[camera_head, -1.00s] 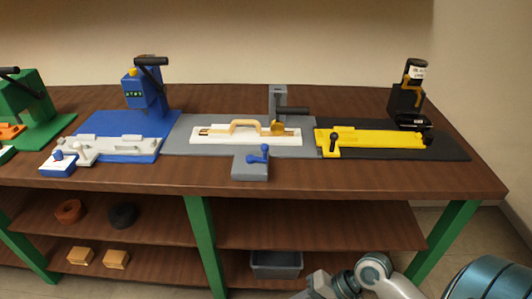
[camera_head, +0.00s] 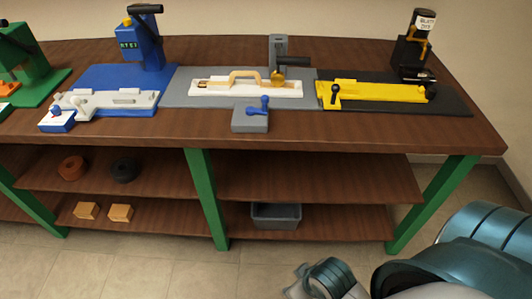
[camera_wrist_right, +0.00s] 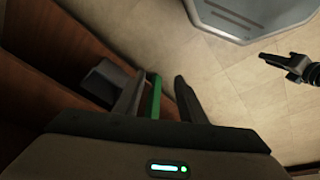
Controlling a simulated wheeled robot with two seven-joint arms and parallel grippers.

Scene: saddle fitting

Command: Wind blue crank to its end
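The blue crank (camera_head: 264,104) sits on a small grey block (camera_head: 248,121) at the front edge of the grey fixture in the middle of the bench. Its knobbed handle stands up. No gripper is near it. My right gripper (camera_wrist_right: 160,95) shows in the right wrist view, its two dark fingers apart with nothing gripped, low beside the bench's shelves. A black jointed part (camera_wrist_right: 290,66) at the right edge of that view looks like my left gripper; its fingers are too unclear to read. Neither gripper shows in the head view.
A green bench leg (camera_wrist_right: 154,96) appears beyond the right gripper's fingers. A grey bin (camera_head: 276,216) stands on the lower shelf. Blue (camera_head: 110,80) and black (camera_head: 450,98) fixtures flank the grey one. Tiled floor before the bench is open.

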